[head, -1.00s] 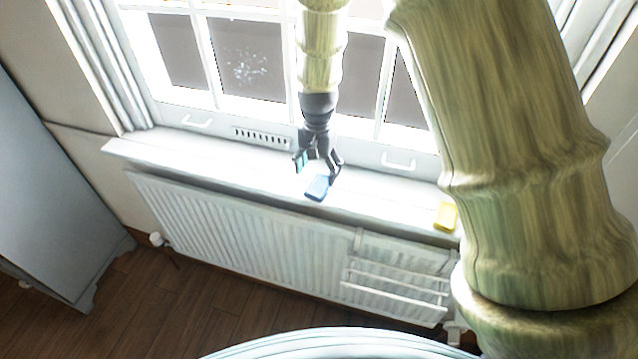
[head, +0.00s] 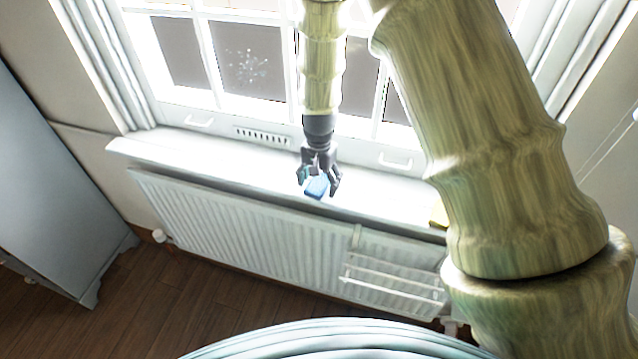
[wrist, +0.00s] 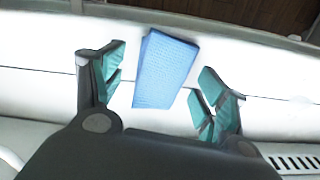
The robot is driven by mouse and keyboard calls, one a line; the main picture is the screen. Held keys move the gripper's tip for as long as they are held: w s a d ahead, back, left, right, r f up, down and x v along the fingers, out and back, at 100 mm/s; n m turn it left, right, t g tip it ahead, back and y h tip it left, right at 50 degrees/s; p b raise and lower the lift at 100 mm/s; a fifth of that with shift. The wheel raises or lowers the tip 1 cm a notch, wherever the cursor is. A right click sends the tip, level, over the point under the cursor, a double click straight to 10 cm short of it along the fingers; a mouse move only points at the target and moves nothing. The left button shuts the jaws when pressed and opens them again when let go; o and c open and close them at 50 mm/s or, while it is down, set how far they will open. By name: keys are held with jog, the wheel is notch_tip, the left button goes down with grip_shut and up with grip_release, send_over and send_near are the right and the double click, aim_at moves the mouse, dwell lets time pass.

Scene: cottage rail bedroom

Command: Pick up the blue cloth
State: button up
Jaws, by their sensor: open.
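The blue cloth (head: 317,187) lies folded flat on the white windowsill. It also shows in the wrist view (wrist: 165,70) as a textured blue rectangle. My gripper (head: 319,185) is over the cloth in the head view and partly hides it. In the wrist view my gripper (wrist: 160,82) is open, with one teal-padded finger on each side of the cloth. There are gaps between the pads and the cloth, and nothing is held.
The windowsill (head: 225,165) is narrow, with the window behind it and a white radiator (head: 240,230) below. A grey cabinet (head: 50,200) stands at the left.

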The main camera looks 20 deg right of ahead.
aim_at(319, 180)
jog(key=c, duration=1)
jog(key=shift+r, duration=0.15)
jog(key=shift+r+p, duration=0.7)
notch_tip(319, 180, up, 2)
jog(key=shift+r+p, duration=0.1)
jog(key=shift+p, duration=0.75)
jog(key=s+a+p, duration=0.1)
jog(key=s+a, duration=0.2)
jog(key=s+a+p, duration=0.1)
jog(key=s+a, duration=0.3)
jog(key=s+a+r+p, duration=0.1)
jog(key=s+a, duration=0.3)
jog(key=shift+s+a+p, duration=0.15)
jog(key=shift+s+p, duration=0.05)
jog(key=shift+p, duration=0.2)
